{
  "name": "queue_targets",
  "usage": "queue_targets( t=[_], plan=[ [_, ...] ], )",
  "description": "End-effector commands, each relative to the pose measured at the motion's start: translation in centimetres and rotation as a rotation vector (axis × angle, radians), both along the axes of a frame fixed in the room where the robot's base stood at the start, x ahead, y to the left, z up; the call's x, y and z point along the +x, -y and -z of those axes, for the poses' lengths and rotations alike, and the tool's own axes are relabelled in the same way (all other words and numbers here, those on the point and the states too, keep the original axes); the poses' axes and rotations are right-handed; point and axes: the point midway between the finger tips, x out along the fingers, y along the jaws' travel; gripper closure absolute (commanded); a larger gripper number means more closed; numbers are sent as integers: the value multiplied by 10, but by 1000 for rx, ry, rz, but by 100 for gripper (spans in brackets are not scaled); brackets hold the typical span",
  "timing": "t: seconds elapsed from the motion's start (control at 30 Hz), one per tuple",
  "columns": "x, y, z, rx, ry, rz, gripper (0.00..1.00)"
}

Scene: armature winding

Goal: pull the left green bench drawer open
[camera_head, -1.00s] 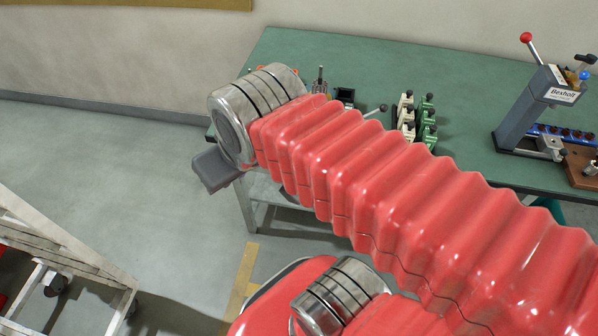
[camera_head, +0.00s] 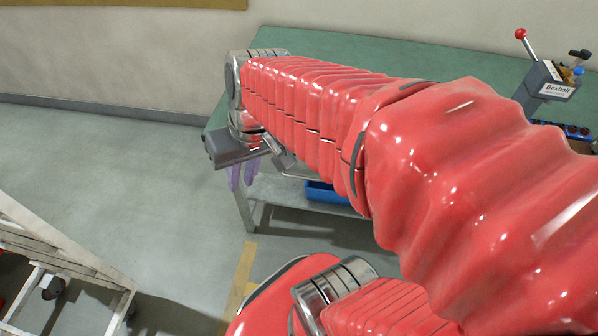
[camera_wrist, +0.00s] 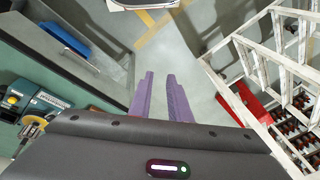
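The green-topped bench (camera_head: 330,46) stands at the back in the head view. My red arm covers much of its top and front. I cannot make out the left drawer or its handle in either view. My gripper (camera_head: 240,190) is at the bench's left front corner in the head view, with its purple fingers pointing down. In the wrist view the two fingers of my gripper (camera_wrist: 160,74) stand apart with bare floor between them, so it is open and empty. A blue bin (camera_head: 328,194) sits on the bench's lower shelf; it also shows in the wrist view (camera_wrist: 65,38).
A grey press labelled Bexholt (camera_head: 545,85) with a red knob stands on the bench at right. A pale ladder-like frame (camera_head: 50,245) is at lower left; it also shows at right in the wrist view (camera_wrist: 262,62). The floor left of the bench (camera_head: 110,160) is clear.

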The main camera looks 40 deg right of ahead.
Motion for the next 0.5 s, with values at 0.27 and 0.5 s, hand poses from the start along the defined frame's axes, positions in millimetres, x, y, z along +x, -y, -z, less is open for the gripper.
queue_targets(
  t=[0.27,0.5],
  plan=[
    [10,26,37,183,-127,124,83],
    [18,50,67,358,-188,234,83]
  ],
)
